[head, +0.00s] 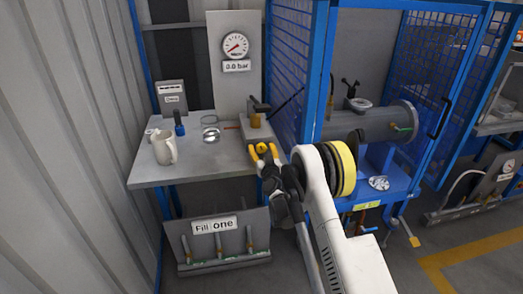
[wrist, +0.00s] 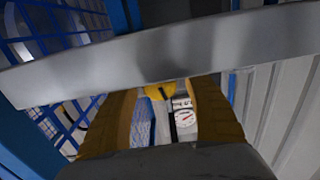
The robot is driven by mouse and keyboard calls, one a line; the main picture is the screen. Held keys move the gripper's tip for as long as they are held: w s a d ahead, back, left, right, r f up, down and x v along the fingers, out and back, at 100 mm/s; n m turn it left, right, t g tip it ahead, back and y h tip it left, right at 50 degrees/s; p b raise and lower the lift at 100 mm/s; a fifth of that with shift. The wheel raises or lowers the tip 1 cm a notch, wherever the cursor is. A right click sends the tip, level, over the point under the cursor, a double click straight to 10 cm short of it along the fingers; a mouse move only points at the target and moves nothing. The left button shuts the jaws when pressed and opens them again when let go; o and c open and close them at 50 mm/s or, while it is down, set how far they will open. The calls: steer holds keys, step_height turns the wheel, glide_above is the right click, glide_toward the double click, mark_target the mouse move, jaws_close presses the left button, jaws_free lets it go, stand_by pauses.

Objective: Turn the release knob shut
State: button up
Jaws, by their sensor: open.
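A round yellow knob (head: 262,147) shows at the front edge of the grey bench, below a small block with a lever. In the wrist view the yellow knob (wrist: 159,96) is partly hidden behind the bench edge and sits between my fingers. My gripper (head: 263,153) has yellow fingertips, one on each side of the knob. It is open; in the wrist view a gap shows between the fingers (wrist: 162,105). I cannot tell whether either finger touches the knob. The gauge (head: 236,45) above reads near its low end, with a "0.0 bar" label.
The grey bench (head: 140,177) carries a white mug (head: 165,148), a glass ring-like part (head: 211,129) and a blue-based item (head: 179,126). A "Fill one" rack (head: 215,240) stands below. A blue mesh cage (head: 290,60) with a flanged cylinder (head: 370,122) is at right.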

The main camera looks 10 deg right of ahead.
steer(key=c, duration=1.2)
steer(key=shift+m, duration=1.5)
steer(key=o, duration=1.2)
steer(key=s, duration=0.7)
steer(key=shift+s, duration=0.25)
